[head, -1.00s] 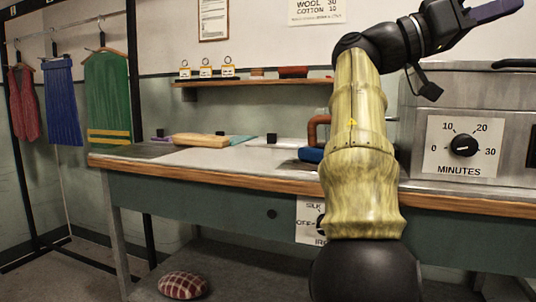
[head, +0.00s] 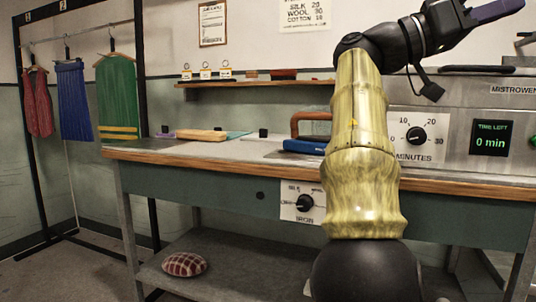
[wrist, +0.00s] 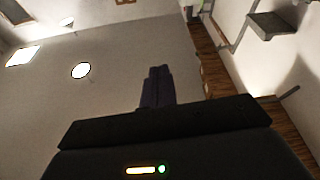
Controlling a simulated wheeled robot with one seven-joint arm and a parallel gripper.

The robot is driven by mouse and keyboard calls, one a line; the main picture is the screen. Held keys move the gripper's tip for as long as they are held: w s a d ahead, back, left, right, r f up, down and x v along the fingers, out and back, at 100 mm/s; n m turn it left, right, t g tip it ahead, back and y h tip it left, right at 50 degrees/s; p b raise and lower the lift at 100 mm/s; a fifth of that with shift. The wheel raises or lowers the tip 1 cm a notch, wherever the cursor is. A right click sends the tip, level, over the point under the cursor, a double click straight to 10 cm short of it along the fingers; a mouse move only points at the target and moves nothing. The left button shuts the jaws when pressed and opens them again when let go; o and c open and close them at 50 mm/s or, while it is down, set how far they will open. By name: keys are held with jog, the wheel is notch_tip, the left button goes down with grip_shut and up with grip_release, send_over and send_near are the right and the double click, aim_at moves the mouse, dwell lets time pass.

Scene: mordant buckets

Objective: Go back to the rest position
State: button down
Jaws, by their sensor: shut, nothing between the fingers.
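My gripper (head: 497,10) is at the top right of the head view, raised above the machine with the minutes dial. Its purple fingers point right and slightly up. In the wrist view the fingers (wrist: 158,88) are pressed together with nothing between them. My arm stands upright in front of the bench. The wrist camera faces a pale surface with bright lamps, apart from the fingers.
The bench (head: 240,161) holds a blue iron (head: 305,146) partly behind my arm and a rolling-pin-like wooden board (head: 200,135). A machine with a minutes dial (head: 417,135) stands right. A plaid cushion (head: 184,263) lies on the lower shelf. Garments hang left.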

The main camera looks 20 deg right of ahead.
jog(key=w+d+f+n+t+p, duration=0.5)
jog(key=w+d+f+n+t, duration=0.3)
jog(key=w+f+n+t, duration=0.3)
jog(key=w+a+f+n+t+y+p, duration=0.2)
jog(key=w+f+y, duration=0.1)
jog(key=f, duration=0.3)
jog(key=w+a+f+n+t+y+p, duration=0.1)
jog(key=w+a+f+n+y+p, duration=0.1)
jog(key=w+f+n, duration=0.3)
jog(key=w+a+f+t+y+p, duration=0.2)
jog(key=a+f+y, duration=0.1)
jog(key=f, duration=0.5)
jog(key=s+a+f+n+y+p, duration=0.35)
jog(key=a+f+y+p, duration=0.2)
jog(key=a+f, duration=0.9)
jog(key=s+a+f+n+g+y+p, duration=0.1)
jog(key=s+a+f+y+p, duration=0.15)
jog(key=s+a, duration=0.4)
jog(key=s+a+f+n+y+p, duration=0.1)
jog(key=s+a+f+y+p, duration=0.15)
jog(key=s+a, duration=0.45)
notch_tip(320, 180, up, 37)
jog(key=w+p, duration=0.1)
jog(key=p, duration=3.6)
jog(key=shift+w+a+r, duration=0.2)
jog(key=shift+w+a, duration=0.05)
jog(key=shift+a, duration=0.05)
jog(key=shift+h, duration=0.25)
